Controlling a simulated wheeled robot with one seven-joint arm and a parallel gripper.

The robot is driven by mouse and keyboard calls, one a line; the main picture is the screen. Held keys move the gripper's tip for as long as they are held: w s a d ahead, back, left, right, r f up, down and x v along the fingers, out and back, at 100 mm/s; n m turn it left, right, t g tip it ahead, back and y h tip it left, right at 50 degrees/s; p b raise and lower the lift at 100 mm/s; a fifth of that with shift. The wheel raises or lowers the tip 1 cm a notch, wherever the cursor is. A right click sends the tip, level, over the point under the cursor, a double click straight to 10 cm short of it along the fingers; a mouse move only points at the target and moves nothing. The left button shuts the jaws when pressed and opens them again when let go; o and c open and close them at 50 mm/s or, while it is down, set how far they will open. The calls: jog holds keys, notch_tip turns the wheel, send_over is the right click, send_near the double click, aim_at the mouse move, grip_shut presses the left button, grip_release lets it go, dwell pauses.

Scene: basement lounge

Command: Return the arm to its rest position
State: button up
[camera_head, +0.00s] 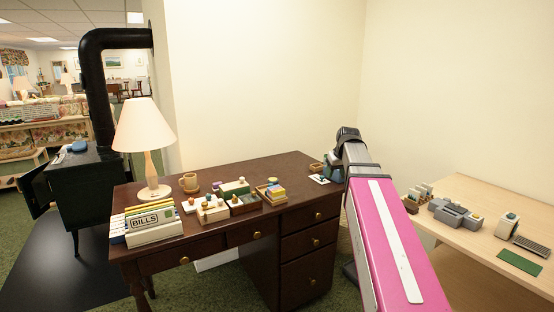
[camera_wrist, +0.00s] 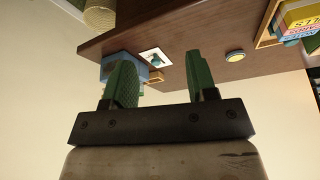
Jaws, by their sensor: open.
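My arm (camera_head: 385,240), with a magenta cover, reaches forward past the right end of the dark brown desk (camera_head: 270,172). In the wrist view my gripper (camera_wrist: 160,78) has two green fingers spread well apart, with nothing between them. The desk (camera_wrist: 205,30) shows upside down beyond the fingertips. A blue box-like thing (camera_wrist: 114,58) is partly hidden behind the left finger. A white card (camera_wrist: 156,57) with a dark figure lies near it on the desk. In the head view the arm's far end hides most of the gripper.
A lamp (camera_head: 146,140), a BILLS file box (camera_head: 154,225), a mug (camera_head: 189,182) and small trays (camera_head: 213,211) stand on the desk. A light wood table (camera_head: 500,205) with grey devices is at the right. A black stove (camera_head: 82,180) stands at the left. Walls close in behind.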

jog(key=s+a+f+m+g, duration=0.1)
jog(key=s+f, duration=0.6)
jog(key=f, duration=0.3)
jog(key=s+a+f+m+g, duration=0.1)
jog(key=s+a+f, duration=0.1)
jog(key=s+f, duration=0.5)
jog(key=s+a+f+m+g+h, duration=0.1)
jog(key=s+f, duration=0.6)
jog(key=f, duration=0.7)
jog(key=shift+s+a+f+g, duration=0.2)
jog(key=shift+s+a+g, duration=0.2)
jog(key=shift+g, duration=0.2)
jog(key=shift+w, duration=0.1)
jog(key=shift+c, duration=0.4)
